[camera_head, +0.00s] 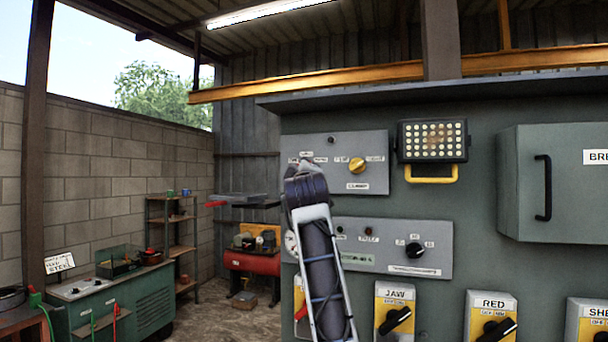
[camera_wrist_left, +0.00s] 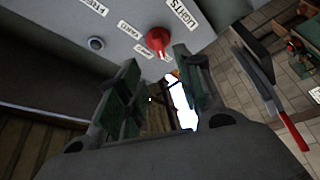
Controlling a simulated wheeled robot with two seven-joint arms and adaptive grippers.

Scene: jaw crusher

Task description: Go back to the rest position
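My left arm rises through the middle of the head view, its wrist in front of the left end of the upper grey control panel (camera_head: 375,183). The left gripper's fingers are hidden there behind the wrist. In the left wrist view my left gripper (camera_wrist_left: 156,62) is open, with a clear gap between its fingers. A red knob (camera_wrist_left: 158,41) by the "LIGHTS" label shows just beyond the fingertips. Nothing is held; I cannot tell whether a finger touches the knob. My right gripper is in neither view.
A yellow knob (camera_head: 357,165), a lamp with a yellow handle (camera_head: 432,141) and a black knob (camera_head: 414,250) are on the cabinet. Switch boxes line its lower edge. A dark lever with a red end (camera_head: 215,204) juts left. A green bench (camera_head: 110,295) stands lower left.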

